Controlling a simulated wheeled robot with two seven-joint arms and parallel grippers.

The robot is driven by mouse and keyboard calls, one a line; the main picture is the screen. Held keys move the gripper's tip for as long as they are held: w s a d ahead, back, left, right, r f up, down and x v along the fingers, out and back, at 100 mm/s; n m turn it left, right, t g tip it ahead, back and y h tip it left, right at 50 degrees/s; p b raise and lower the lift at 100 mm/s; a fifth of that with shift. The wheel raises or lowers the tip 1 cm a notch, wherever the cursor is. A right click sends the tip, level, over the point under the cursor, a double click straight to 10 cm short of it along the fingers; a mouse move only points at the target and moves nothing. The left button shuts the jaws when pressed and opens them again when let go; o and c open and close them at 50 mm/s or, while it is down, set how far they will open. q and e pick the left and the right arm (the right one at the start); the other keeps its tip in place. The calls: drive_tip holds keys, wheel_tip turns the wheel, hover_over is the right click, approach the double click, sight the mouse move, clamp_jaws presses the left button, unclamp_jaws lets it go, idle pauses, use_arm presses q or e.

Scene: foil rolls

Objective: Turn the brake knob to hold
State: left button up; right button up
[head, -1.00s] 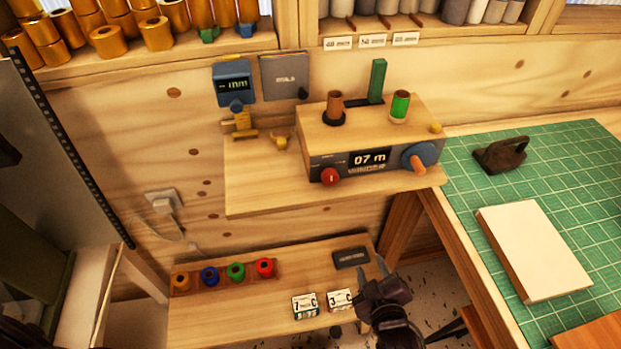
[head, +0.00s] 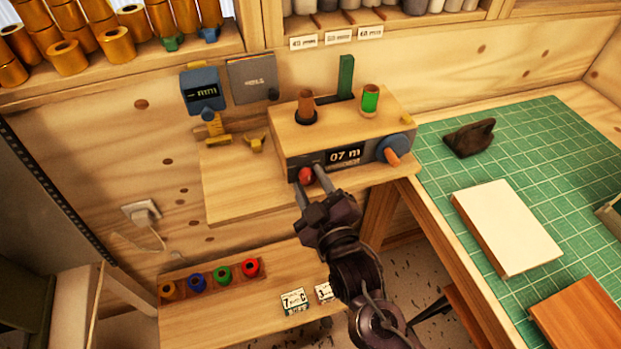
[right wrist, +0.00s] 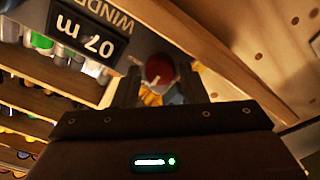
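The red brake knob (head: 305,174) is on the left of the winder's front face, left of the display reading "07 m" (head: 345,156). My right gripper (head: 309,180) reaches up to it from below, its two fingers spread either side of the knob. In the right wrist view the knob (right wrist: 159,68) shows between the open fingertips (right wrist: 160,82), with gaps at both sides; I cannot tell whether either finger touches it. A small pale mark shows on the knob; its setting is unreadable. My left gripper is not in view.
The winder (head: 290,133) stands on a wooden shelf (head: 235,195), with a blue crank wheel (head: 393,147) and orange handle at its right. Coloured spools and cards lie on the lower shelf (head: 215,320). A green mat (head: 550,180) covers the right bench.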

drive_tip(key=shift+w, duration=0.2)
drive_tip(key=shift+c, duration=0.3)
drive_tip(key=c, duration=0.6)
drive_tip(key=shift+c, duration=0.2)
drive_tip(key=shift+m, duration=0.3)
drive_tip(key=m, duration=0.4)
drive_tip(key=shift+m+p, duration=0.35)
drive_tip(key=shift+m, duration=0.05)
drive_tip(key=m, duration=0.6)
drive_tip(key=shift+m, duration=0.3)
drive_tip(key=o, duration=0.7)
